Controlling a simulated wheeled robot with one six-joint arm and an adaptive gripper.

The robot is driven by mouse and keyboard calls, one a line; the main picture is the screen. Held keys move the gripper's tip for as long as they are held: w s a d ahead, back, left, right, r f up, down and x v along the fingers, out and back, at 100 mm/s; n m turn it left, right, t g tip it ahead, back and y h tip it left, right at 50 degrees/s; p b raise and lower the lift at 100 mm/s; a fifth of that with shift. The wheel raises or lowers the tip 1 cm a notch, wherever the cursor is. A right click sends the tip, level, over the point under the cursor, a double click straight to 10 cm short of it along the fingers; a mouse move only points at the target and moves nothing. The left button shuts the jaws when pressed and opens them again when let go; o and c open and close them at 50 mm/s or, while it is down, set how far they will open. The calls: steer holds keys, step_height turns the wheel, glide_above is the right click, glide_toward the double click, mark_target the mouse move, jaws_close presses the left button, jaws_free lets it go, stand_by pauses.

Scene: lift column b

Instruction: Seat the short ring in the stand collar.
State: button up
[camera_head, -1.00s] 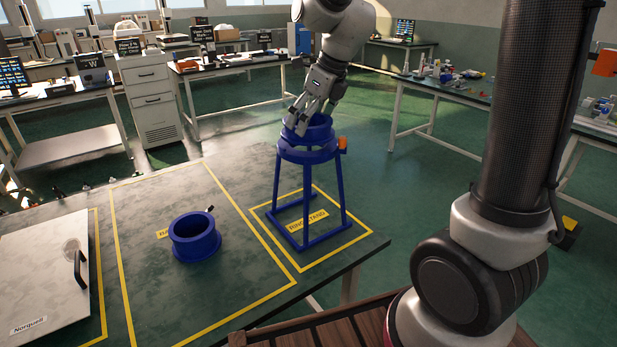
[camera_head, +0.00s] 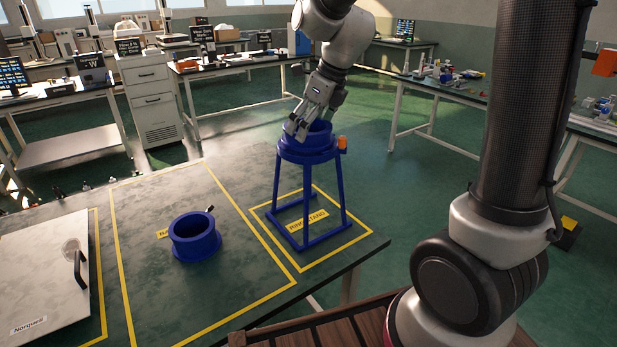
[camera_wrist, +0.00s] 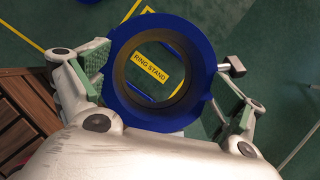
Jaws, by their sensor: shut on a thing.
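A blue short ring (camera_head: 319,129) is held by my gripper (camera_head: 304,127) at the top of the blue ring stand (camera_head: 342,190). In the head view the ring is low over the stand collar (camera_head: 310,157), its lower edge close to or inside the collar; I cannot tell whether it rests fully down. In the wrist view the ring (camera_wrist: 119,60) fills the middle, with a finger on either side, and the yellow RING STAND label (camera_wrist: 151,68) shows through its opening. The ring hides most of the collar there.
A second blue flanged ring (camera_head: 195,240) stands on the table in a yellow-lined area. An orange part (camera_head: 342,143) sits at the collar's right side. A pale panel with a black handle (camera_head: 45,270) lies at the left. The table's right edge is close to the stand.

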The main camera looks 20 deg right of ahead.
steer(key=shift+f, duration=0.4)
steer(key=o, duration=0.8)
steer(key=v, duration=1.2)
